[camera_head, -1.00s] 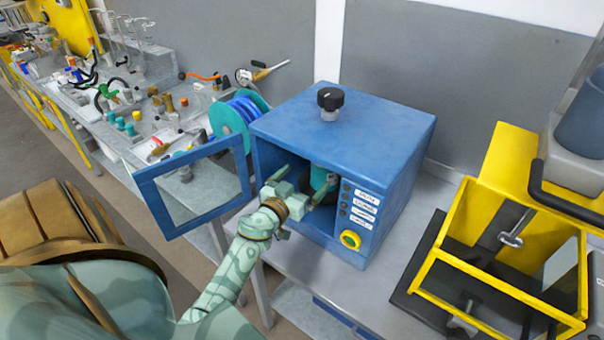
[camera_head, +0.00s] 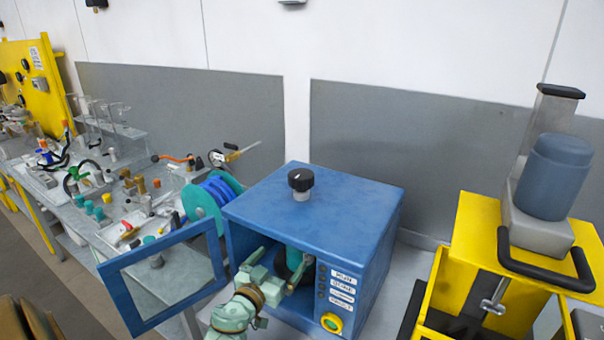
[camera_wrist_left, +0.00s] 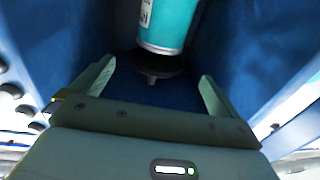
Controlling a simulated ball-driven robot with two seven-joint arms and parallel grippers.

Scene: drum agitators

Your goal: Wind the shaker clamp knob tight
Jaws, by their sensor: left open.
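The shaker (camera_head: 325,210) is a blue box with its window-framed door (camera_head: 110,292) swung open to the left. The black clamp knob (camera_head: 301,180) with a white mark stands on a pale collar on its top. A teal can (camera_head: 296,258) is inside; it also shows in the wrist view (camera_wrist_left: 168,28), above a dark round plate (camera_wrist_left: 155,63). My left gripper (camera_head: 284,262) is at the front opening, below the knob's level, its fingers reaching inside. In the wrist view its fingers (camera_wrist_left: 157,72) are apart with nothing between them. My right gripper is not in view.
A yellow frame machine (camera_head: 470,225) with a grey-blue drum (camera_head: 553,175) stands at the right. A teal-and-blue reel (camera_head: 212,198) stands behind the door. The left bench (camera_head: 115,235) is cluttered with small fittings. The space above the shaker is clear.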

